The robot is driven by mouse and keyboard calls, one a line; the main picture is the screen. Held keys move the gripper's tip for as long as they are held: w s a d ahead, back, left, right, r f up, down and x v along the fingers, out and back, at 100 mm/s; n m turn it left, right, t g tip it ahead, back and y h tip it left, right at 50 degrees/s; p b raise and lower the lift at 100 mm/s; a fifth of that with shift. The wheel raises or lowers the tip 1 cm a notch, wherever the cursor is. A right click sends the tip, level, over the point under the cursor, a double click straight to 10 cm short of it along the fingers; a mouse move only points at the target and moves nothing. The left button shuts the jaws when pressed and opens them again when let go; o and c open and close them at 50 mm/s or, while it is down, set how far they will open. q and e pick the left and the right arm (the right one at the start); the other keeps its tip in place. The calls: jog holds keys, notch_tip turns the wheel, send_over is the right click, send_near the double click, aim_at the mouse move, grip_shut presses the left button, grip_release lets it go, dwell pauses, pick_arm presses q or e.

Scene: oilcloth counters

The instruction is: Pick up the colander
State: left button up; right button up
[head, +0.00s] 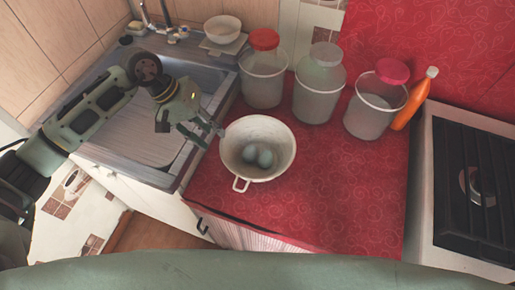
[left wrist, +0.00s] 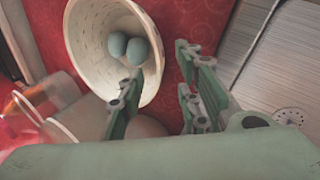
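The white colander (head: 284,158) stands upright on the red counter, with a loop handle towards the front. Two blue-green eggs (head: 257,156) lie inside it. In the left wrist view the colander (left wrist: 85,50) fills the upper left, with the eggs (left wrist: 127,47) in it. My left gripper (head: 211,134) is just left of the colander's rim in the head view. In the left wrist view its fingers (left wrist: 162,90) are spread, with nothing held between them. One finger overlaps the colander's rim in that view; I cannot tell whether they touch. My right gripper is not in view.
Three clear jars, with red (head: 263,85), grey (head: 319,95) and pink (head: 372,110) lids, stand behind the colander. An orange bottle (head: 412,102) is beside them. A steel sink (head: 145,135) lies left, a stove (head: 475,190) right. The red counter right of the colander is clear.

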aim_at(222, 144)
pick_arm(q)
jog(key=p+x, duration=0.1)
jog(key=x, duration=0.2)
jog(key=p+x, duration=0.1)
jog(key=x, duration=0.1)
jog(key=shift+s+d+f+p, duration=0.15)
jog(key=shift+s+d+p, duration=0.15)
jog(key=shift+s+p, duration=0.05)
jog(key=shift+f, duration=0.25)
jog(key=shift+c, duration=0.6)
grip_shut()
